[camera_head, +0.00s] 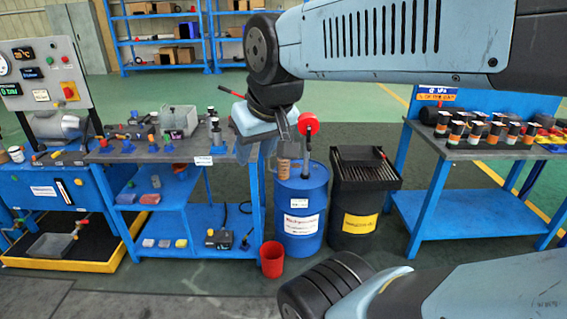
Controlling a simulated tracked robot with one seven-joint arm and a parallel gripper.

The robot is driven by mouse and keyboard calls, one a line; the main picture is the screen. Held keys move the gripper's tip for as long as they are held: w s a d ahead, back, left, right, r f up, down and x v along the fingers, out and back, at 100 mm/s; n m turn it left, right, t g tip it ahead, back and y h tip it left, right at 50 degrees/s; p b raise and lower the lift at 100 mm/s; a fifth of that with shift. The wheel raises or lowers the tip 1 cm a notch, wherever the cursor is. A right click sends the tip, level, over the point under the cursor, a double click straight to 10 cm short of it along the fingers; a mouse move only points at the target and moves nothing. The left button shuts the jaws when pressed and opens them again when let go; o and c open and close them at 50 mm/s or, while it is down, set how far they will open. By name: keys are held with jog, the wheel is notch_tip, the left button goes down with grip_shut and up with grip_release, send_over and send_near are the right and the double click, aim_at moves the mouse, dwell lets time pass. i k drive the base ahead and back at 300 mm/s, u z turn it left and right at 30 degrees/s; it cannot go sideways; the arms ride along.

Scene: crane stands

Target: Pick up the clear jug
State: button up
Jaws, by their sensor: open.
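My gripper (282,140) hangs at the right end of the left workbench (120,152), pointing down beside a blue drum. It is open, and I see nothing held in it. A faint see-through shape (250,150) shows just left of the fingers at the bench end. It may be the clear jug, but its outline is partly hidden by my wrist and I cannot tell whether the fingers touch it.
The blue drum (300,215) with a red-topped fitting (308,125) stands right of the bench, next to a black bin (362,205). A red bucket (272,259) is on the floor. Another bench (480,150) with several cans is at right. Small fittings crowd the left bench.

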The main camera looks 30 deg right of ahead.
aim_at(282, 172)
jog(key=z, duration=0.05)
jog(key=i, duration=1)
